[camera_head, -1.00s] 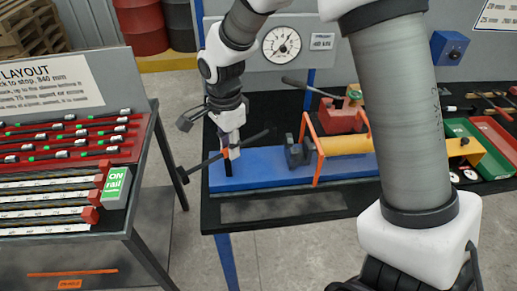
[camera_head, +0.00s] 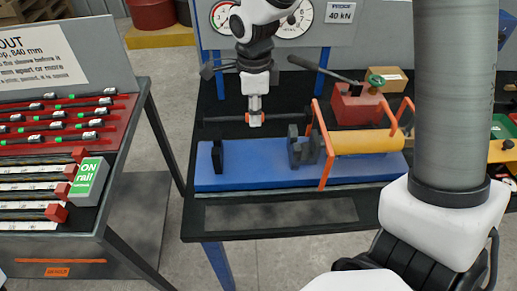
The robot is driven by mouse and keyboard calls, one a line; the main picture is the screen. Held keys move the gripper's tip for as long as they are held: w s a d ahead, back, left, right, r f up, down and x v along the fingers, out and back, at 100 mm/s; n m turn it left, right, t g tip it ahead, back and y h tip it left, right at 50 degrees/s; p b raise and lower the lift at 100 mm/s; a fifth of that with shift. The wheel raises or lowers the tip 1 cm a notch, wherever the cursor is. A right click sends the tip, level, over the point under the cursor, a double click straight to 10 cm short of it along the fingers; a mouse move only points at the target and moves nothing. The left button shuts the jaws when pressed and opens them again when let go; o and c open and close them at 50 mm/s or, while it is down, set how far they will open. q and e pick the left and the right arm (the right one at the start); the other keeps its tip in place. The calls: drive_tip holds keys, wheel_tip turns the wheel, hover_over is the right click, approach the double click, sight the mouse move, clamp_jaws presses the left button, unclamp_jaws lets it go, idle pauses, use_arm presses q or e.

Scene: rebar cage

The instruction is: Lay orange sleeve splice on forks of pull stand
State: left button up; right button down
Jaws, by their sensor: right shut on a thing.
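The orange sleeve splice (camera_head: 220,121) is a dark bar with an orange band at its middle. My right gripper (camera_head: 255,119) is shut on it near that band and points down. The splice lies nearly level across the picture, along the blue pull stand (camera_head: 255,178). It shows above the left dark fork (camera_head: 217,158), apart from it in the picture. Its right end comes close to the top of the right dark fork block (camera_head: 303,150); I cannot tell whether they touch. My left gripper is not in view.
An orange guard frame (camera_head: 325,150) and yellow cylinder (camera_head: 365,142) stand right of the forks. A red pump (camera_head: 355,106) with a long lever is behind. A rack of bars (camera_head: 135,100) stands left. My arm link covers the right side.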

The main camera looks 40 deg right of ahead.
drive_tip(key=shift+w+d+f, duration=0.1)
drive_tip(key=shift+f, duration=0.6)
wheel_tip(320, 180, down, 9)
drive_tip(key=shift+d+r+p, duration=0.1)
drive_tip(key=shift+r+p, duration=0.1)
drive_tip(key=shift+p, duration=0.6)
drive_tip(key=shift+w+f, duration=0.1)
drive_tip(key=shift+f, duration=0.25)
drive_tip(key=shift+w+d+f, duration=0.1)
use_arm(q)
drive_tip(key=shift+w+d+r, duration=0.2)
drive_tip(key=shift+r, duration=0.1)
use_arm(e)
drive_tip(key=c, duration=1.3)
unclamp_jaws()
drive_tip(key=shift+f, duration=0.1)
drive_tip(key=shift+c, duration=0.2)
drive_tip(key=o, duration=0.3)
drive_tip(key=shift+o, duration=0.2)
